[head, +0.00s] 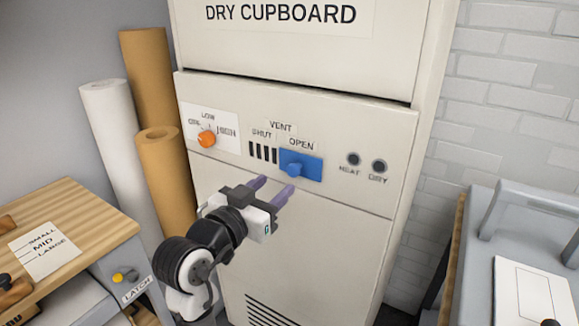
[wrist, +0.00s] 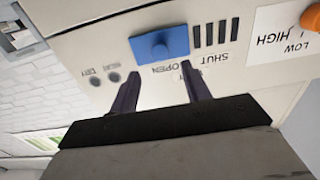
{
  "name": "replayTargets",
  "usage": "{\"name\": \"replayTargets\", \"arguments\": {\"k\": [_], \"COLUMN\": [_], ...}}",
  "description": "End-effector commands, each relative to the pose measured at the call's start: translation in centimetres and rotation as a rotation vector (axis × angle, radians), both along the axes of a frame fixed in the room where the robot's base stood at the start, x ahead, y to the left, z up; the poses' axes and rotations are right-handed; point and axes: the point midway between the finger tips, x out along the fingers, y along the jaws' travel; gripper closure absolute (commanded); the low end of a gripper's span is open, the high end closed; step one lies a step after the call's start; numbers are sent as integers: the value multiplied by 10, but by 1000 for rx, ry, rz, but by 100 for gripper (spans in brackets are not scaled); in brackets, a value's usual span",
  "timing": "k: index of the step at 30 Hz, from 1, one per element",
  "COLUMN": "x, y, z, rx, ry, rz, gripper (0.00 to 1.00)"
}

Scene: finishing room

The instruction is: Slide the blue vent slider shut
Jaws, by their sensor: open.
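The blue vent slider (head: 301,166) is on the front of the dry cupboard (head: 300,236), under the word OPEN. Dark vent slots (head: 263,152) show uncovered to its left, under SHUT. In the wrist view, which is upside down, the slider (wrist: 161,43) is ahead of the fingers, with its round knob facing me and the slots (wrist: 215,33) to its right. My gripper (head: 271,187) is open and empty, its purple fingers pointing at the panel just below and left of the slider. In the wrist view my gripper (wrist: 160,88) shows a wide gap between its fingers, apart from the knob.
An orange knob (head: 207,139) is left of the slots; HEAT and DRY buttons (head: 366,162) are on the right. Paper rolls (head: 165,180) stand left of the cupboard. A wooden-topped bench (head: 85,215) is at left, a grey machine (head: 525,235) at right.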

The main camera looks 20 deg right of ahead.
Motion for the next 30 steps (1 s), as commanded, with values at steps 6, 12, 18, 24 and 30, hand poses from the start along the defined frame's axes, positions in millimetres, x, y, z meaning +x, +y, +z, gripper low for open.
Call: {"name": "replayTargets", "arguments": {"k": [6, 12, 18, 24, 30], "x": [26, 40, 43, 43, 43], "y": [-34, -51, -55, -54, -54], "z": [2, 1, 0, 0, 0], "rx": [0, -1, 0, -1, -1], "ry": [1, 1, -1, -1, -1], "rz": [-1, 1, 3, 3, 3], "gripper": [53, 53, 53, 56, 83]}}
